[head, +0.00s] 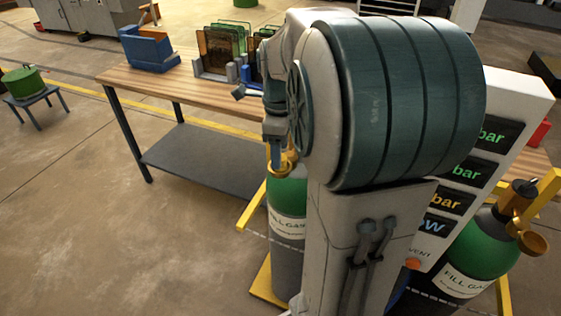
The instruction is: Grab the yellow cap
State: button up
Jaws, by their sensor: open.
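A yellow cap (289,167) sits on top of a green and grey gas cylinder (288,198), left of my arm. My gripper (274,158) is right at this cap, pointing down, its jaws open. Its fingertips overlap the cap in the picture, and I cannot tell whether they touch it. A second green cylinder (478,247) stands at the lower right, with a brass-yellow cap (533,243) on its side. My large arm link hides the middle of the view and part of the left cylinder.
A wooden workbench (150,83) stands behind, with a blue holder (150,50) and a rack of upright panels (222,52). A white panel with "bar" displays (484,170) is at the right. Yellow frame bars (252,207) flank the cylinders. Floor at lower left is clear.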

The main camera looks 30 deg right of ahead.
jog(key=shift+f, duration=0.55)
jog(key=c, duration=1.1)
jog(key=shift+r, duration=0.1)
